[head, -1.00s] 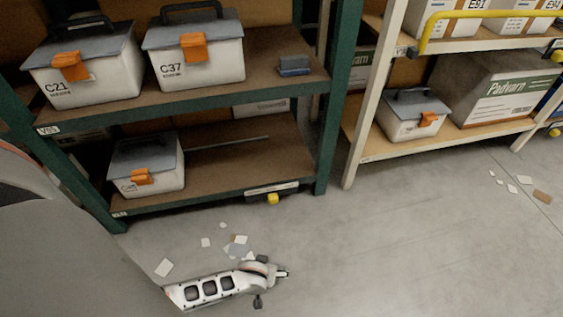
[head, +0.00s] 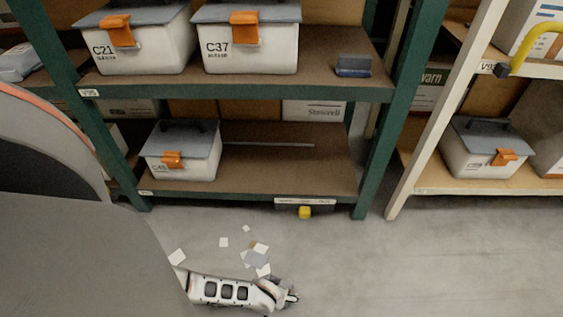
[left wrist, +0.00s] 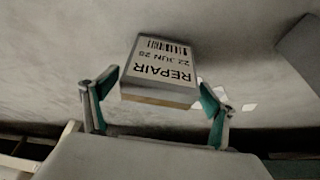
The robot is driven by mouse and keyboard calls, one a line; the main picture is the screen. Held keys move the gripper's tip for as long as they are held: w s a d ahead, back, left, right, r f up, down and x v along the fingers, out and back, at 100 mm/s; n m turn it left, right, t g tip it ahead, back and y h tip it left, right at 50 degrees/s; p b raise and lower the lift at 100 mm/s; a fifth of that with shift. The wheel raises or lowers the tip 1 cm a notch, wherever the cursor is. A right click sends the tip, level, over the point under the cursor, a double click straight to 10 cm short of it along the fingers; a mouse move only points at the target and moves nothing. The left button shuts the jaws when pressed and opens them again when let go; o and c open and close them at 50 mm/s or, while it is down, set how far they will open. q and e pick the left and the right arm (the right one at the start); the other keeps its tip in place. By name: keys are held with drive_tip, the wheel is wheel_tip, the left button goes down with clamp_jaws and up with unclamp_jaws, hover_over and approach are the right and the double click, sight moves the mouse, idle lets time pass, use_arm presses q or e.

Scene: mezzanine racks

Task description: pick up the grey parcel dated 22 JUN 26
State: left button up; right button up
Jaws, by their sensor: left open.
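In the left wrist view a grey box-shaped parcel (left wrist: 160,68) has a pale label that appears upside down. It reads REPAIR, a barcode and 22 JUN; the last digits are too blurred to be sure of. My left gripper (left wrist: 158,98) is open, with one teal-padded finger on each side of the parcel's near edge. I see no clear contact. In the head view my left gripper (head: 290,297) is low over the floor at the bottom edge. I cannot pick out the parcel there. My right gripper is not in view.
A green rack (head: 240,95) ahead holds white bins with orange latches and a small dark blue-grey box (head: 353,65). A cream-posted rack (head: 440,115) stands right. Paper scraps (head: 177,257) litter the floor. A yellow piece (head: 305,212) sits under the green rack. Floor at right is clear.

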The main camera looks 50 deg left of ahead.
use_arm(q)
drive_tip(key=shift+w+a+f, duration=0.1)
drive_tip(key=shift+w+f, duration=0.05)
drive_tip(key=shift+w, duration=0.05)
drive_tip(key=c, duration=1.4)
drive_tip(key=shift+c, duration=0.2)
